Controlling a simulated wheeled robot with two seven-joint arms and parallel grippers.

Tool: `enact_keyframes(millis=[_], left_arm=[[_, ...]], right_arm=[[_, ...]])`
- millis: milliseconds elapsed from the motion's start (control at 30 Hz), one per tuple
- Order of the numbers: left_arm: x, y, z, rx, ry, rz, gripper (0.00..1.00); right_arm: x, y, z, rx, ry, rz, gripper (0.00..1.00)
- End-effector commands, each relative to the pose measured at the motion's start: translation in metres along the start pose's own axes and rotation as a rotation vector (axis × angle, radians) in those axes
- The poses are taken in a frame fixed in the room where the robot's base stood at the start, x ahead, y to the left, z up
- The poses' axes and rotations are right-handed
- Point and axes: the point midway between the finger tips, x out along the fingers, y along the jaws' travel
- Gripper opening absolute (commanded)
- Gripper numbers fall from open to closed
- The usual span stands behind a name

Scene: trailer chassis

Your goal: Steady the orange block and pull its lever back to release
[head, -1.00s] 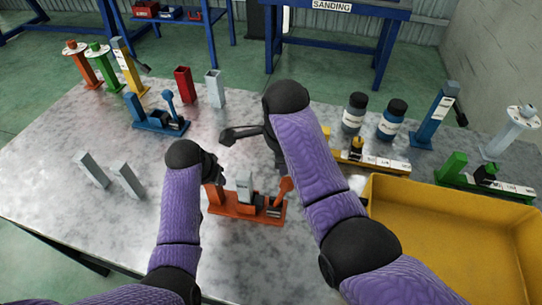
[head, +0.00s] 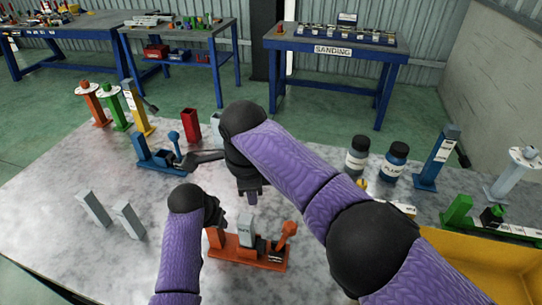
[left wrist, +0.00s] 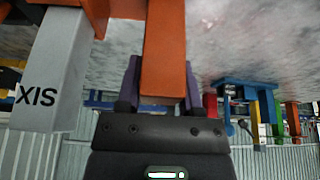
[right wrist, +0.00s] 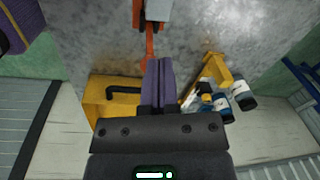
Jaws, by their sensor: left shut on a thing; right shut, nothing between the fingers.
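The orange block (head: 246,254) stands on the table in the head view, with a grey piece (head: 246,231) standing in it and its orange lever (head: 286,236) at the right end. My left gripper (head: 213,223) is shut on the block's left orange post. The left wrist view shows that post (left wrist: 163,55) between the purple fingers, beside the grey piece (left wrist: 52,70) marked "XIS". My right gripper (head: 247,194) is shut and empty, pointing down above the grey piece, left of the lever. In the right wrist view its closed fingers (right wrist: 159,82) appear near the orange block (right wrist: 138,14).
A yellow bin (head: 487,262) is at the right front. Two dark bottles (head: 357,156) (head: 396,162) and a green fixture (head: 458,212) lie beyond.

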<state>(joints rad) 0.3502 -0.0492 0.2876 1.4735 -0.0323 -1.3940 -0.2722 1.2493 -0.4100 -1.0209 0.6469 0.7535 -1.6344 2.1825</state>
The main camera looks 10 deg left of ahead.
Motion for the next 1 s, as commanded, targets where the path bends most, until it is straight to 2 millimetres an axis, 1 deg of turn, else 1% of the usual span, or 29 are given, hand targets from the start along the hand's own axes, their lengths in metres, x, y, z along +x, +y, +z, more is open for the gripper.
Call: enact_keyframes(millis=[167,267,367,400,433,467,500,533,567,600,667,700,800,900,1000], left_arm=[[0.001,-0.001,0.001,0.0,-0.004,-0.003,0.0],[0.001,-0.001,0.001,0.0,-0.004,-0.003,0.0],[0.001,-0.001,0.001,0.0,-0.004,-0.002,0.0],[0.001,-0.001,0.001,0.0,-0.004,-0.002,0.0],[0.001,-0.001,0.001,0.0,-0.004,-0.002,0.0],[0.001,-0.001,0.001,0.0,-0.004,-0.002,0.0],[0.001,-0.001,0.001,0.0,-0.004,-0.002,0.0],[0.001,-0.001,0.001,0.0,-0.004,-0.002,0.0],[0.001,0.0,0.001,0.0,-0.004,-0.001,0.0],[0.001,0.0,0.001,0.0,-0.004,-0.001,0.0],[0.001,0.0,0.001,0.0,-0.004,-0.001,0.0],[0.001,0.0,0.001,0.001,-0.004,0.0,0.0],[0.001,0.0,0.001,0.001,-0.004,0.0,0.0],[0.001,0.0,0.001,0.001,-0.004,0.0,0.0],[0.001,0.0,0.001,0.001,-0.003,0.001,0.0]], right_arm=[[0.002,-0.001,-0.002,0.0,-0.008,-0.005,0.0],[0.013,-0.009,-0.015,-0.005,-0.068,-0.057,0.0],[0.032,-0.019,-0.051,-0.002,-0.164,-0.193,0.0],[0.04,-0.018,-0.071,-0.002,-0.192,-0.263,0.0],[0.045,-0.016,-0.086,-0.005,-0.206,-0.316,0.0],[0.05,-0.01,-0.1,-0.011,-0.216,-0.366,0.0],[0.056,0.001,-0.117,-0.025,-0.224,-0.427,0.0],[0.059,0.011,-0.128,-0.042,-0.225,-0.469,0.0],[0.061,0.023,-0.138,-0.062,-0.226,-0.508,0.0],[0.061,0.041,-0.148,-0.097,-0.225,-0.557,0.0],[0.058,0.068,-0.158,-0.159,-0.222,-0.621,0.0],[0.053,0.086,-0.16,-0.205,-0.222,-0.656,0.0],[0.038,0.123,-0.159,-0.315,-0.231,-0.721,0.0],[0.025,0.148,-0.152,-0.395,-0.247,-0.757,0.0],[0.02,0.158,-0.147,-0.432,-0.258,-0.773,0.0]])
